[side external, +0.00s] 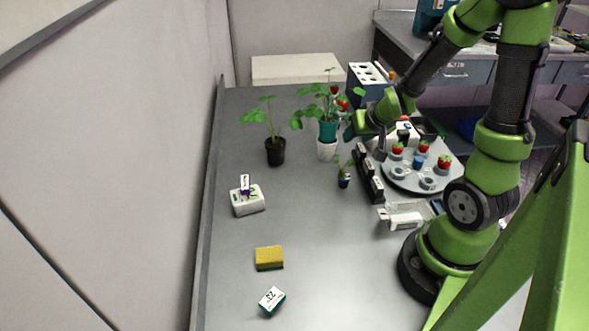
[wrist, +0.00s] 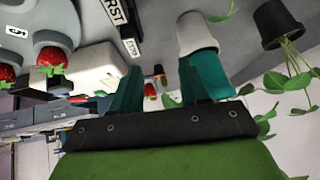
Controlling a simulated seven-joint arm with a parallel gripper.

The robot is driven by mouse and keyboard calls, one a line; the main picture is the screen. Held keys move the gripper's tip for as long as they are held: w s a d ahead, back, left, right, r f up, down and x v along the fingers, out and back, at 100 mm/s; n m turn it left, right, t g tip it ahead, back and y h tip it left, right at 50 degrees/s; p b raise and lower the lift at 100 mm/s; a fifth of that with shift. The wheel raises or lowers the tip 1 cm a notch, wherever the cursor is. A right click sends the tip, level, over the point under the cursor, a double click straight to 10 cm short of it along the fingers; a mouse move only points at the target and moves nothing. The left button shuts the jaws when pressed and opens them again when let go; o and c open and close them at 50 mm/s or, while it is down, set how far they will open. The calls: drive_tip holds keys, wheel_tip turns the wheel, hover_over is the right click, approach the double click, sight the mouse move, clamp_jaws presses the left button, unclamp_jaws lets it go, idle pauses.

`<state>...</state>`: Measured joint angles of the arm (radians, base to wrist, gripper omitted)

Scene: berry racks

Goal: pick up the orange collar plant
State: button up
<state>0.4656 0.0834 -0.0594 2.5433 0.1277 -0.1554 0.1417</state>
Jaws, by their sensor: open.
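My gripper (side external: 350,131) is beside the potted plants in the side external view. Its teal fingers stand apart and empty in the wrist view (wrist: 157,88). I cannot tell whether either is the orange collar plant. A small seedling in a dark holder (side external: 344,180) stands near the black blocks.
A leafy plant in a teal pot (side external: 328,131) on a white pot (side external: 326,150) stands close to my gripper. A black-potted plant (side external: 275,151) is left of it. A round grey tray (side external: 405,179) holds red berries. A yellow sponge (side external: 269,258) and timer (side external: 271,301) lie nearer.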

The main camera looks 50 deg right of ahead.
drive_tip(key=shift+t+h, duration=0.7)
drive_tip(key=shift+h, duration=0.1)
drive_tip(key=d, duration=0.1)
drive_tip(key=d+f, duration=0.1)
drive_tip(key=d, duration=0.1)
drive_tip(key=shift+w+d+f, duration=0.2)
drive_tip(key=shift+w+d, duration=0.15)
drive_tip(key=shift+d, duration=0.05)
drive_tip(key=w+d+f+t, duration=0.1)
drive_tip(key=w+d, duration=0.2)
drive_tip(key=w, duration=0.2)
drive_tip(key=w+d+f+n, duration=0.1)
drive_tip(key=w+d+f, duration=0.1)
drive_tip(key=w, duration=0.3)
drive_tip(key=w+d+f+t+h, duration=0.1)
drive_tip(key=w+d, duration=0.3)
drive_tip(key=w, duration=0.1)
drive_tip(key=shift+d+f+t, duration=0.2)
drive_tip(key=shift+f+t, duration=0.1)
clamp_jaws()
